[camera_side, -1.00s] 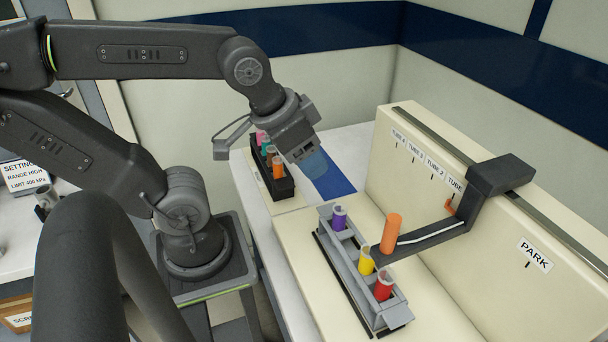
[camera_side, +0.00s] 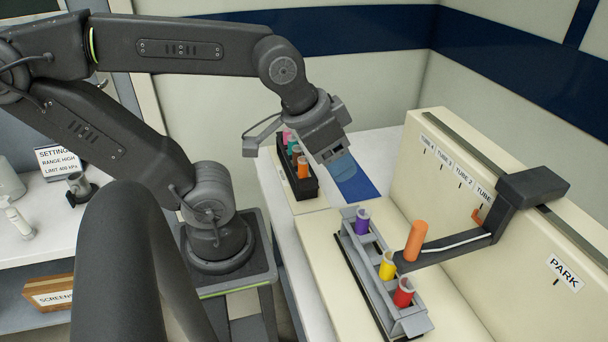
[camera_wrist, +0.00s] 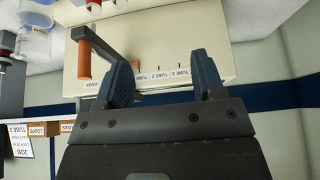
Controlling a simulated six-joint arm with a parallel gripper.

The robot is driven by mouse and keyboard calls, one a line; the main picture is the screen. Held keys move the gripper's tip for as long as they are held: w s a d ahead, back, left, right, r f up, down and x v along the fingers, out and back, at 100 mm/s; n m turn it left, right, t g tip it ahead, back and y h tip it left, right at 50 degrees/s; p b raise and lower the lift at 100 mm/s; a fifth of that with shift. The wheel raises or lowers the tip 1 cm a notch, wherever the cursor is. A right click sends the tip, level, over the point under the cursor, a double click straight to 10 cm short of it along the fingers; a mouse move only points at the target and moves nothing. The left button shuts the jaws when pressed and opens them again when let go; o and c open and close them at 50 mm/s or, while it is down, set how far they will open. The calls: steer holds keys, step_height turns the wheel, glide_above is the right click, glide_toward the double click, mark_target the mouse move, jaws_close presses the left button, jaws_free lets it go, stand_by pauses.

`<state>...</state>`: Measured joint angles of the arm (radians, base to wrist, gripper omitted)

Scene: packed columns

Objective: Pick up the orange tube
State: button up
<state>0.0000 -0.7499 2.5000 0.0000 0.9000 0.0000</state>
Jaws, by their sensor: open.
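A tall orange tube (camera_side: 416,240) stands, leaning slightly in the picture, at the free end of a dark bracket arm (camera_side: 455,248), beside the grey rack (camera_side: 352,243). It also shows in the wrist view (camera_wrist: 84,60), left of my fingers and apart from them. A smaller orange tube (camera_side: 303,168) sits at the near end of the black rack (camera_side: 309,189) further back. My gripper (camera_side: 342,168) hangs in the air behind and left of the tall orange tube in the side view. In the wrist view its two blue fingers (camera_wrist: 163,80) are apart with nothing between them.
The grey rack holds purple (camera_side: 362,221), yellow (camera_side: 387,265) and red (camera_side: 404,291) tubes. The bracket's head (camera_side: 532,187) rides on a cream wall (camera_side: 430,190) with tube labels and a PARK label (camera_side: 565,272). A blue strip (camera_side: 355,185) lies clear beneath my gripper.

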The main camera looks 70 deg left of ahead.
steer(key=n+g, duration=0.6)
steer(key=n, duration=0.6)
glide_toward(303, 159)
steer(key=shift+n, duration=0.3)
steer(key=f, duration=0.6)
steer(key=shift+s+a, duration=0.2)
steer(key=shift+s, duration=0.05)
steer(key=shift+w+d+f, duration=0.1)
steer(key=shift+f, duration=1.5)
steer(key=shift+w+d+f, duration=0.1)
steer(key=shift+f, duration=1.55)
steer(key=shift+c, duration=0.3)
steer(key=c, duration=0.9)
